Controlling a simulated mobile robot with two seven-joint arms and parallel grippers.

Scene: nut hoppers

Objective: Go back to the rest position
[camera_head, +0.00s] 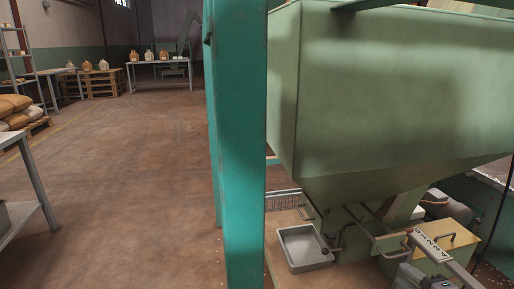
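A large pale green hopper (385,85) fills the right half of the head view and narrows downward to an outlet. A grey metal tray (305,248) sits below and to the left of the outlet and looks empty. A grey part low at the right, at the bottom edge, seems to be my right gripper (422,279). It is small and cut off by the frame, so its fingers cannot be made out. It appears to the right of the tray and apart from it. My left gripper is not in view.
A teal post (240,150) stands upright close in front. A yellowish box (435,252) is beside the hopper's base. A grey table (28,180) is at the left edge, with sacks (14,108) behind. The brown floor (125,190) between is clear. Tables with containers stand far back.

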